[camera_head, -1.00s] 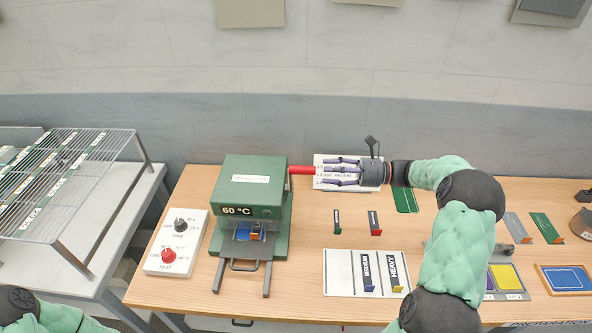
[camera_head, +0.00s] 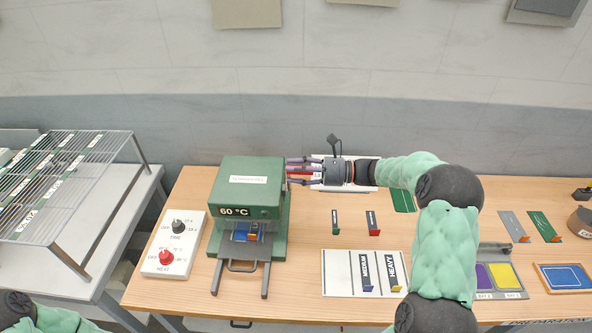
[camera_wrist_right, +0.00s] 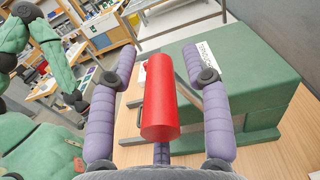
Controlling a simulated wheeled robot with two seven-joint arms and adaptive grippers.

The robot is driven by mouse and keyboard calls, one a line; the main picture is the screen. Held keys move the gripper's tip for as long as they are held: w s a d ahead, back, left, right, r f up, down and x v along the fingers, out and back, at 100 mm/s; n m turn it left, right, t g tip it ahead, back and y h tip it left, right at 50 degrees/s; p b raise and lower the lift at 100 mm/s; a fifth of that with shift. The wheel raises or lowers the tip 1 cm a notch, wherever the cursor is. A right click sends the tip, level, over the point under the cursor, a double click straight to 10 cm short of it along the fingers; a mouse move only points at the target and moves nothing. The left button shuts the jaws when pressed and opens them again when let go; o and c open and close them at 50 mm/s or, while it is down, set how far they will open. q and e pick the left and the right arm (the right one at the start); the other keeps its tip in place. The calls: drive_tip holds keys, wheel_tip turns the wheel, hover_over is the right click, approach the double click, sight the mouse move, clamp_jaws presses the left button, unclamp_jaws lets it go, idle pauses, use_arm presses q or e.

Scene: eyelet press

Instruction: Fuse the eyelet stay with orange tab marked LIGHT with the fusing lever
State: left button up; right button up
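The green fusing press (camera_head: 247,190) stands on the bench, its display reading 60 °C. Its red lever (camera_head: 300,172) sticks out from the right side; in the right wrist view the red handle (camera_wrist_right: 160,98) lies between my purple fingers. My right gripper (camera_head: 291,172) is open around the handle, with a finger on each side and gaps showing. A stay with an orange tab (camera_head: 252,236) lies on the blue patch in the press's front tray; its marking is too small to read. My left gripper is out of view; only part of my left arm shows at the lower left.
A white control box (camera_head: 175,245) with a black TIME knob and red HEAT knob stands left of the press. A white board (camera_head: 340,275) holds stays marked MEDIUM and HEAVY. Two smaller stays stand behind it. A wire rack (camera_head: 60,185) is at far left.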

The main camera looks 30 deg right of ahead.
clamp_jaws()
drive_tip(key=shift+s, duration=0.1)
drive_tip(key=shift+s+a+f+n+b, duration=0.25)
drive_tip(key=shift+s+n+b, duration=0.15)
drive_tip(key=shift+b, duration=0.15)
drive_tip(key=s+a+f+n+b, duration=0.2)
drive_tip(key=f+n+b, duration=0.3)
drive_tip(key=b, duration=0.3)
drive_tip(key=s+a+f+n+b, duration=0.2)
drive_tip(key=s+f+n+b, duration=0.3)
drive_tip(key=f+b, duration=0.2)
drive_tip(key=shift+s+a+f+n+b, duration=0.25)
drive_tip(key=shift+a+f+n+b, duration=0.05)
drive_tip(key=shift+a+n+b, duration=0.1)
drive_tip(key=shift+f, duration=0.1)
drive_tip(key=shift+o, duration=0.6)
unclamp_jaws()
